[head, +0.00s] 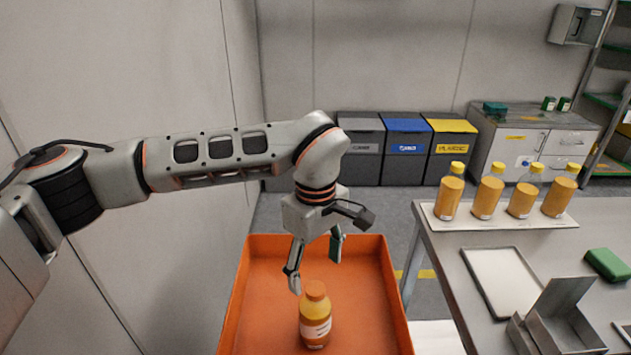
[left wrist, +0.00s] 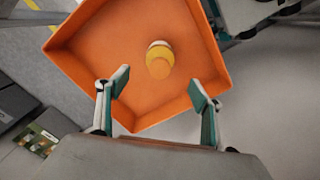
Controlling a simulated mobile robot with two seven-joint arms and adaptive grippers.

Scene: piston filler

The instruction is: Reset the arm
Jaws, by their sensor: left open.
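My left arm reaches in from the left in the head view. Its left gripper (head: 315,262) is open and empty above an orange bin (head: 262,300). A bottle with an orange cap and orange contents (head: 315,318) stands upright inside the bin, below and apart from the fingers. In the left wrist view the open left gripper (left wrist: 160,98) shows its two fingers spread, with the bottle (left wrist: 160,62) beyond them in the bin (left wrist: 100,50).
A table (head: 450,270) at right carries a white tray (head: 500,217) with several yellow-capped bottles, an empty tray (head: 498,280), a metal holder (head: 558,315) and a green sponge (head: 607,264). Grey, blue and yellow-labelled bins (head: 405,150) stand by the back wall.

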